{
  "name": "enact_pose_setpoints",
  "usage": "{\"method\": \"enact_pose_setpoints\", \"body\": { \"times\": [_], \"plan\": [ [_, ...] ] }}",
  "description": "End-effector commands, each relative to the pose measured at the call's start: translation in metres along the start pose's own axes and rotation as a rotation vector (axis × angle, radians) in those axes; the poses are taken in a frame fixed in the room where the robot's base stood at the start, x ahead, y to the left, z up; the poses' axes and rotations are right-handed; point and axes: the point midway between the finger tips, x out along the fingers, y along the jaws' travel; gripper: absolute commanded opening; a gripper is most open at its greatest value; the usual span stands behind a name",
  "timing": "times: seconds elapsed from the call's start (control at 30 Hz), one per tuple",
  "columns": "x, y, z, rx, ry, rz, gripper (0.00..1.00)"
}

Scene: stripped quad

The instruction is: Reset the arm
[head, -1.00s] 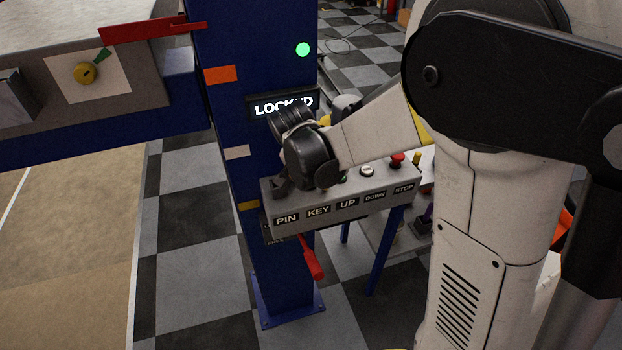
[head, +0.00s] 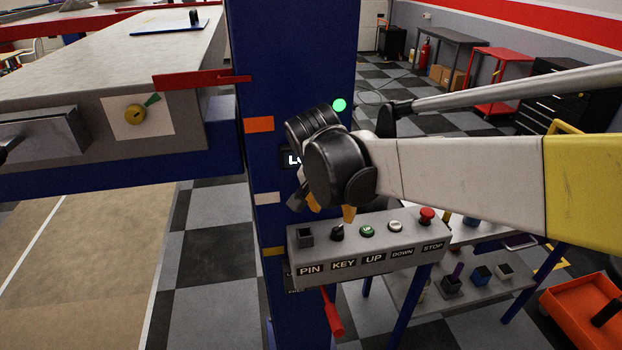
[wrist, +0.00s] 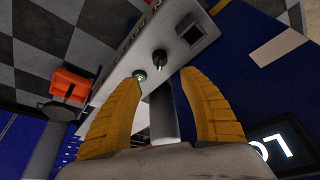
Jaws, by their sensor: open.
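The grey control box (head: 368,248) is labelled PIN, KEY, UP, DOWN, STOP. It carries a black key switch (head: 337,233), a green button (head: 367,231), a white button (head: 395,226) and a red stop button (head: 427,215). The key switch also shows in the wrist view (wrist: 159,62), beyond the fingertips.
A blue column (head: 270,105) stands behind my wrist, with a green light (head: 339,105) and a partly hidden display (head: 294,159). A red lever (head: 333,313) hangs below the box. A lift platform (head: 90,105) extends left. A shelf (head: 455,325) and orange tray (head: 590,310) stand right.

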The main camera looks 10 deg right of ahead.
Motion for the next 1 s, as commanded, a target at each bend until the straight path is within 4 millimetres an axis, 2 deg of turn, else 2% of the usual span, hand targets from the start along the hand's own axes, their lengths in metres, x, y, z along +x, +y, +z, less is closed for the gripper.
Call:
{"method": "enact_pose_setpoints", "body": {
  "times": [0.17, 0.27, 0.47, 0.63, 0.8, 1.0],
  "plan": [
    [-0.001, 0.003, 0.001, -0.009, 0.000, -0.006, 0.50],
    [-0.005, 0.016, 0.008, -0.050, 0.001, -0.032, 0.50],
    [-0.019, 0.065, 0.044, -0.247, 0.037, -0.156, 0.50],
    [-0.019, 0.100, 0.082, -0.423, 0.113, -0.256, 0.50],
    [-0.013, 0.119, 0.108, -0.539, 0.186, -0.309, 0.50],
    [-0.011, 0.125, 0.117, -0.587, 0.221, -0.326, 0.50]
  ]
}}
